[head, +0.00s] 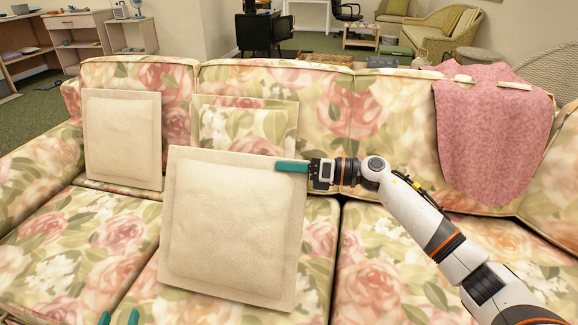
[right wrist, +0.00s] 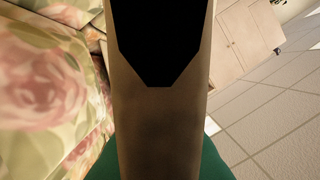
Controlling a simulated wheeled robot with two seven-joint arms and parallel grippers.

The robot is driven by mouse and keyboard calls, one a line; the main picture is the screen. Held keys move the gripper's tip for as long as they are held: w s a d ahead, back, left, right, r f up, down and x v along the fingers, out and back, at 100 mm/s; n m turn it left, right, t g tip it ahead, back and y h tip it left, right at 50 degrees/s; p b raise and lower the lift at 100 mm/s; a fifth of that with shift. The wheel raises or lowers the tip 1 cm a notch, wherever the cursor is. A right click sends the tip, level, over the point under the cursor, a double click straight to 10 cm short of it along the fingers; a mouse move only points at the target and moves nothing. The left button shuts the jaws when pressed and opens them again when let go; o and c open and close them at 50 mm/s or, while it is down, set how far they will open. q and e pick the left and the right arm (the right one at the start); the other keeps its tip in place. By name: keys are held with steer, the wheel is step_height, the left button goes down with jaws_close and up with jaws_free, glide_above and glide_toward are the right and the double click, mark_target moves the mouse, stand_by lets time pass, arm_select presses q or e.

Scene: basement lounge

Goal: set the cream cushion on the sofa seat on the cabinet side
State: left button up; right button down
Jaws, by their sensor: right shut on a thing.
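A square cream cushion (head: 232,230) stands nearly upright in front of the sofa's middle back in the head view. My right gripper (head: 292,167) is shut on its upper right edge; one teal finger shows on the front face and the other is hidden. In the right wrist view the cushion's edge (right wrist: 160,115) fills the middle between green fingers. I cannot tell whether its lower edge touches the seat. The floral sofa (head: 100,235) spans the view. My left gripper (head: 119,318) shows only two separated teal fingertips at the bottom left, open and empty.
Another cream cushion (head: 123,140) leans on the left backrest. A floral cushion with cream border (head: 245,125) leans behind the held one. A pink throw (head: 495,125) drapes over the right backrest. A wooden cabinet (head: 80,38) stands behind, upper left. The left seat front is clear.

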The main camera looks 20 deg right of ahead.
steer(key=c, duration=1.4)
jaws_free()
steer(key=shift+s+d, duration=0.1)
